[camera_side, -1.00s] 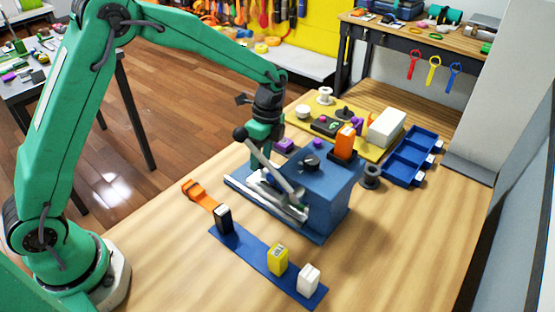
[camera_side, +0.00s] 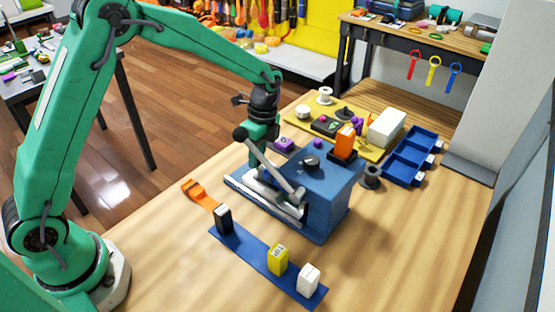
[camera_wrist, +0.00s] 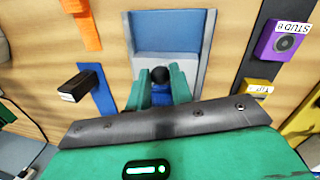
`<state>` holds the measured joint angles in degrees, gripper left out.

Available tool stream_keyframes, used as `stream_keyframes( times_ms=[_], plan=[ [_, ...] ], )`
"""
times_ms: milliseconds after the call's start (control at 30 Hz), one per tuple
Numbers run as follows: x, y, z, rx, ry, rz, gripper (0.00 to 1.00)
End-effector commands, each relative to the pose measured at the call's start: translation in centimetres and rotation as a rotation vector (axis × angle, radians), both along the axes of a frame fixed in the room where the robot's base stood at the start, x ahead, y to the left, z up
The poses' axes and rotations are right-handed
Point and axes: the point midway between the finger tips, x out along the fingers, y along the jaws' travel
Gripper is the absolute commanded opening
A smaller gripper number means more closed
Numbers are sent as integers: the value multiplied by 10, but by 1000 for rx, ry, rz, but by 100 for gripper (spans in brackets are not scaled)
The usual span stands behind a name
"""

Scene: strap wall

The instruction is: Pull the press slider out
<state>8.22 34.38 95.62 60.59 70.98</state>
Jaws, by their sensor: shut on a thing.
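The blue press (camera_side: 328,205) stands on the wooden bench in the side view, with a metal lever (camera_side: 268,165) slanting across its front-left side. The pale metal press slider (camera_side: 265,193) lies low on that side.
A blue strip (camera_side: 255,253) with black, yellow and white blocks lies in front of the press, beside an orange strap (camera_side: 200,196). A yellow mat (camera_side: 318,140) with small parts and a blue compartment tray (camera_side: 408,160) are behind. The bench at front right is clear.

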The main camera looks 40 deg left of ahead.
Motion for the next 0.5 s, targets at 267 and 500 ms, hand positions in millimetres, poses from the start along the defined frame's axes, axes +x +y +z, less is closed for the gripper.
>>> stream_keyframes(
  times_ms=[267, 500],
  plan=[
    [2, 51, 1, -19, 1, 12, 0],
    [2, 91, 1, -34, 2, 13, 0]
  ],
)
